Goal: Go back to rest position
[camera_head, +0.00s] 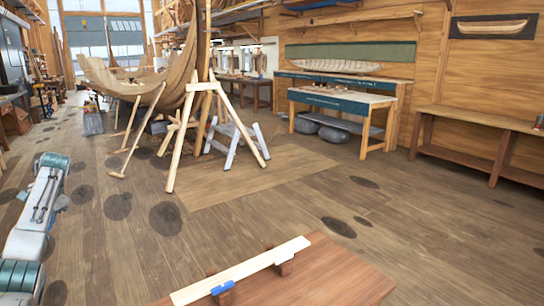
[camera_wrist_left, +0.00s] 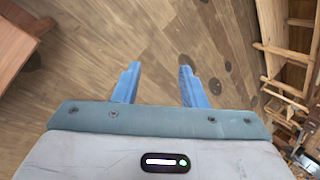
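My left arm comes in from the left edge in the head view, and its gripper does not show there. In the left wrist view my left gripper (camera_wrist_left: 158,86) has its two blue fingers apart with bare wooden floor between them. It is open and empty. My right arm and right gripper are in neither view. A light wooden plank (camera_head: 245,270) with a blue clamp (camera_head: 223,288) on its near edge lies on small blocks on the reddish-brown table (camera_head: 335,280) at the bottom of the head view.
A wooden boat hull (camera_head: 180,75) on trestle legs (camera_head: 205,120) stands at the back. Workbenches (camera_head: 340,101) line the right wall, with a long bench (camera_head: 480,122) farther right. The plank floor (camera_head: 300,205) between the table and hull is clear. A table corner (camera_wrist_left: 18,40) shows in the left wrist view.

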